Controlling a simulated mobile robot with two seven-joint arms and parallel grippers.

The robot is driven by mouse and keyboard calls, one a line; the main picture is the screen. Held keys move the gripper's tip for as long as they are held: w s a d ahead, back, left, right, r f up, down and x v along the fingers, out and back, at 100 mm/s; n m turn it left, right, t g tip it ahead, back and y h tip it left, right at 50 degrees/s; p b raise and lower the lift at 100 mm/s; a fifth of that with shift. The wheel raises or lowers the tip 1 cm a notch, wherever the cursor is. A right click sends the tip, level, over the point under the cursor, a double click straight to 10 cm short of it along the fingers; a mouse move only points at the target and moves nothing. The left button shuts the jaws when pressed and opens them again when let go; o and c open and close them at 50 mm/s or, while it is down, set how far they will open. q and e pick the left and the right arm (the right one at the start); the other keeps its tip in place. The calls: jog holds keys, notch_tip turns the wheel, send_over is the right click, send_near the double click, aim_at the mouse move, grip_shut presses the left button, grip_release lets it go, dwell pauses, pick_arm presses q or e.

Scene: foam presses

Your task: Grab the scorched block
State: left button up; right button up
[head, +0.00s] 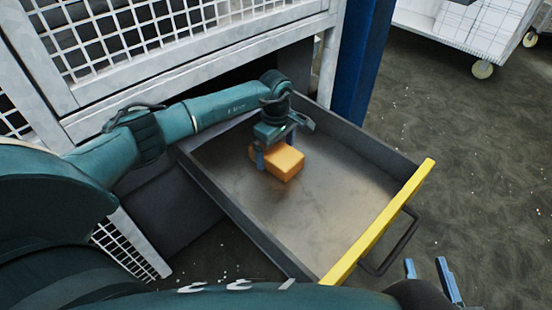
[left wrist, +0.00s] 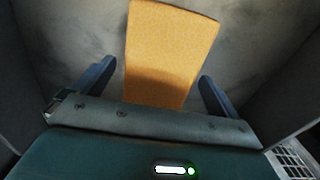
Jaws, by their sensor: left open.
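An orange-tan foam block (head: 285,163) lies in the open drawer (head: 345,205), toward its back. It also shows in the left wrist view (left wrist: 170,45), where its near end lies between my fingers. Its near part is darker there; I cannot tell scorching from shadow. My left gripper (head: 275,155) is over the block, pointing down, with its fingers apart on either side of it. In the left wrist view, gaps show between the block and both fingers of this gripper (left wrist: 155,88). My right gripper (head: 430,275) is outside the drawer at the lower right, fingers apart and empty.
The drawer has dark walls, a yellow front edge (head: 380,222) and a dark handle (head: 393,248). A white mesh guard (head: 130,35) stands above it at the back, beside a blue post (head: 362,65). The rest of the drawer floor is bare.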

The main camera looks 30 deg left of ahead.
pick_arm(q)
jog(key=shift+f, duration=0.9)
jog(key=c, duration=1.1)
